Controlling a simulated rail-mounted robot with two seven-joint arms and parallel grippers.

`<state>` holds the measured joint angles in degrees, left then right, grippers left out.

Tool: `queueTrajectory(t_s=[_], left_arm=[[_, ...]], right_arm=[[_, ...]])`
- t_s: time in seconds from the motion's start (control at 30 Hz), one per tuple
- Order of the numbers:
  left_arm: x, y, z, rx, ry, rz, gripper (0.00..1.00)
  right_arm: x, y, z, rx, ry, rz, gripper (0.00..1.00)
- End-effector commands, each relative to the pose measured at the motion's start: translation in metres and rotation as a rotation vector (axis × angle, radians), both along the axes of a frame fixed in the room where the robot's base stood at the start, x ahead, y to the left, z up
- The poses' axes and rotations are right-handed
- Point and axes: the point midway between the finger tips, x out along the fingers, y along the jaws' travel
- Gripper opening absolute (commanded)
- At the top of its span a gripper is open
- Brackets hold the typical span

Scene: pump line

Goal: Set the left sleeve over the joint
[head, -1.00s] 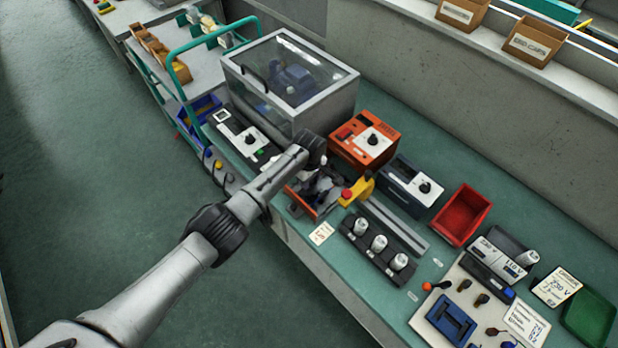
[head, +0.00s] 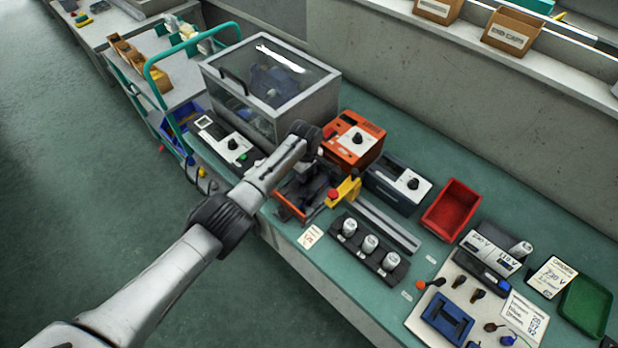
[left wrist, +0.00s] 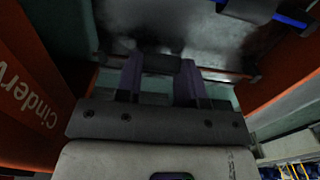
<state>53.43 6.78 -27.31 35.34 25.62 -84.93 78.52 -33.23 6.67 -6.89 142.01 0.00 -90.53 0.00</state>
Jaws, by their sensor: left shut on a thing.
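My left gripper (head: 309,186) is low inside an orange open-topped unit (head: 289,211) on the green bench, largely hidden in the head view by my arm. In the left wrist view its two fingers (left wrist: 160,82) are shut on a small dark piece (left wrist: 161,63), too dark to show its form; I take it for the sleeve. Orange walls stand on both sides, the left one (left wrist: 32,98) lettered "Cinder". A dark grey, blurred surface (left wrist: 160,25) lies beyond the fingertips. I cannot make out the joint, nor whether the sleeve touches it. My right gripper is out of view.
A yellow block with a red button (head: 340,193) stands just right of the orange unit. Close by are an orange control box (head: 352,140), a clear-lidded case (head: 270,85), and a dark rack with white cylinders (head: 369,250). A red bin (head: 451,209) is farther right.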

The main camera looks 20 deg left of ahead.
Motion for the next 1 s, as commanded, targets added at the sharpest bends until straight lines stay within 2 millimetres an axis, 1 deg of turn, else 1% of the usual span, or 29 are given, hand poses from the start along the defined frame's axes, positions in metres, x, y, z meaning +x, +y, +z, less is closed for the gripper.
queueTrajectory(t_s=[0.17, 0.2, 0.43, 0.67, 0.77, 0.87, 1.0], left_arm=[[-0.001, -0.001, -0.001, 0.0, 0.001, -0.003, 0.0], [-0.001, -0.001, -0.001, 0.0, 0.001, -0.003, 0.39], [-0.001, -0.001, -0.001, 0.0, 0.001, -0.003, 0.61], [-0.001, -0.001, 0.0, 0.0, 0.0, -0.003, 0.62], [0.0, -0.001, 0.006, 0.0, -0.001, -0.003, 0.62], [0.0, -0.001, 0.019, -0.001, -0.002, -0.003, 0.62], [0.0, -0.001, 0.046, -0.001, -0.004, -0.003, 0.62]], right_arm=[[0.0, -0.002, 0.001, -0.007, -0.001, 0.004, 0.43], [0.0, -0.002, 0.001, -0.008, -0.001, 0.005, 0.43], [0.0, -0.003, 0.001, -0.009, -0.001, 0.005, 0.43], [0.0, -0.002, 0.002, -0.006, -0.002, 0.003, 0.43], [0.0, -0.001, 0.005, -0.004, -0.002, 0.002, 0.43], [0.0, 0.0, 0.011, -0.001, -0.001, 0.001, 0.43], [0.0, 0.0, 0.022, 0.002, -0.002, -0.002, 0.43]])
